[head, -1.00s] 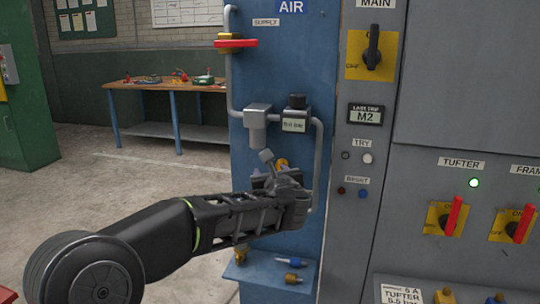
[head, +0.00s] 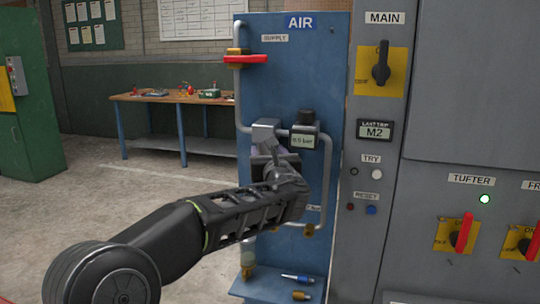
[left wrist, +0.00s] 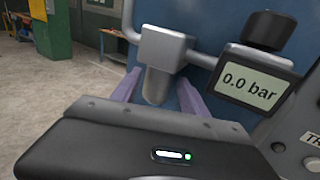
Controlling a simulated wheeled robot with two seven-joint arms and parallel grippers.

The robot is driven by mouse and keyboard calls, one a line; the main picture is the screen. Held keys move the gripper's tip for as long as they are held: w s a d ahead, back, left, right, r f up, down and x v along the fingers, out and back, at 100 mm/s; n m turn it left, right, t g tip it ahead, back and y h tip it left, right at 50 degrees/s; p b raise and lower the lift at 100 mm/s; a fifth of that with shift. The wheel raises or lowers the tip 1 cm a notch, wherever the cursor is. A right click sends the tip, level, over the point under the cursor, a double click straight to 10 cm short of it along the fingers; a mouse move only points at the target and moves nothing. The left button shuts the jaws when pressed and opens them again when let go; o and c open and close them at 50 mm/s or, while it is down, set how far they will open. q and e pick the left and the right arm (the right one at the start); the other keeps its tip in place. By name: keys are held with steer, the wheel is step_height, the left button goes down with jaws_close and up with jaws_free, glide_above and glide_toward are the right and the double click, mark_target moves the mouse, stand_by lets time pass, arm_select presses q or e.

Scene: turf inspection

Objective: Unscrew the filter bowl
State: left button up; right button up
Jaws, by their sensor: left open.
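The filter bowl (left wrist: 157,85) is a grey rounded cup under a square grey filter head (left wrist: 164,45) in the left wrist view. The filter head also shows in the head view (head: 265,131), on the pipe of the blue air panel. My left gripper (head: 267,156) is right below it and hides the bowl there. In the left wrist view the two purple fingers of my left gripper (left wrist: 158,92) stand apart, one on each side of the bowl. I cannot tell whether either touches it. My right gripper is out of view.
A pressure gauge (left wrist: 251,81) reading 0.0 bar sits just right of the filter. A red supply handle (head: 245,59) is above. A pipe (head: 327,180) runs down the right side. A small blue shelf (head: 262,288) holds loose fittings below.

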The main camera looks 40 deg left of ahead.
mark_target(263, 150)
arm_select(q)
steer(key=x, duration=0.4)
steer(key=shift+p, duration=0.3)
steer(key=shift+c, duration=0.3)
jaws_close()
steer(key=shift+a+f+m+t+h+b, duration=0.1)
steer(key=shift+f+m+t+h+b, duration=0.1)
steer(key=shift+m+t+h+b, duration=0.7)
steer(key=m+t+h+b, duration=0.1)
steer(key=m+h+b, duration=0.1)
steer(key=h+b, duration=0.1)
steer(key=shift+t+b, duration=0.4)
steer(key=shift+b, duration=0.35)
steer(key=shift+r+m+t+h+b, duration=0.1)
steer(key=shift+m+t+h+b, duration=0.2)
steer(key=shift+m+h+b, duration=0.45)
steer(key=shift+r+h, duration=0.1)
steer(key=shift+h, duration=0.25)
